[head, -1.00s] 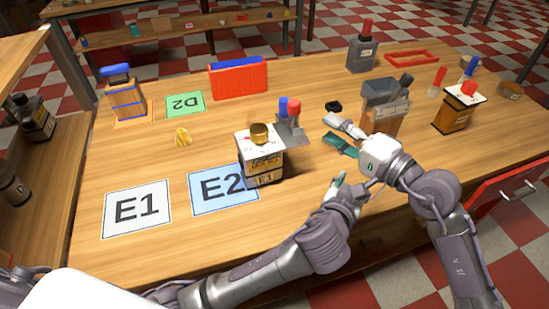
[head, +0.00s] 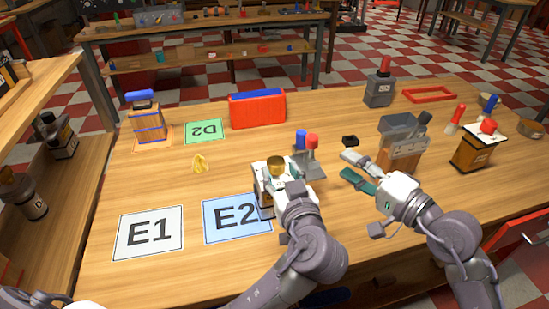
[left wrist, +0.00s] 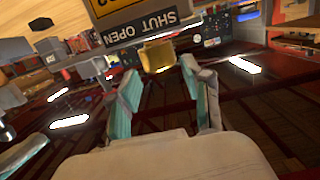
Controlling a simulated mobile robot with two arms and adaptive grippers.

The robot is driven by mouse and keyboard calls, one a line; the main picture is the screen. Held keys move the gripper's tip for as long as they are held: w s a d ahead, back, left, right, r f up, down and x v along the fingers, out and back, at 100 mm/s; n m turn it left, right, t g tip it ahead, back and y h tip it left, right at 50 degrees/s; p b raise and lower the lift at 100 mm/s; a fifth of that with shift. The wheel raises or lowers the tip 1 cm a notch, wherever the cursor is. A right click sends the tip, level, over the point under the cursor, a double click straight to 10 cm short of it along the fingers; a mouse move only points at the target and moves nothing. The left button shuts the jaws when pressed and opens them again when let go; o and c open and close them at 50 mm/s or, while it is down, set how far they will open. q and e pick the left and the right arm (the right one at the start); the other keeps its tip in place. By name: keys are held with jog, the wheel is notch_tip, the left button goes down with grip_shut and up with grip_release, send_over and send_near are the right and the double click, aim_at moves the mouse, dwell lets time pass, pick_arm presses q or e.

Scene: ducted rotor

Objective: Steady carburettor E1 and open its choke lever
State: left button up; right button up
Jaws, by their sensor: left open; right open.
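Carburettor E1 (head: 262,184) is a box with a white top and a brass round part (head: 275,164), standing just behind the E2 card. My left gripper (head: 284,189) is in front of it and hides much of its front. In the left wrist view, a black SHUT OPEN plate (left wrist: 141,27) appears upside down, with a brass piece (left wrist: 158,55) just beyond the open left fingers (left wrist: 160,74). Nothing is between those fingers. Whether the brass piece is the choke lever I cannot tell. My right gripper (head: 353,171) is open and empty, right of the carburettor.
Cards E1 (head: 149,233) and E2 (head: 236,217) lie at the front left. A stand with blue and red knobs (head: 309,160) is close behind the carburettor. A grey-topped box (head: 400,150) stands beyond the right gripper.

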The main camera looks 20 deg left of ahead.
aim_at(273, 156)
pick_arm(q)
jog(key=x, duration=0.7)
jog(key=shift+w+a, duration=0.2)
jog(key=shift+w, duration=0.05)
grip_shut()
dwell(1.1)
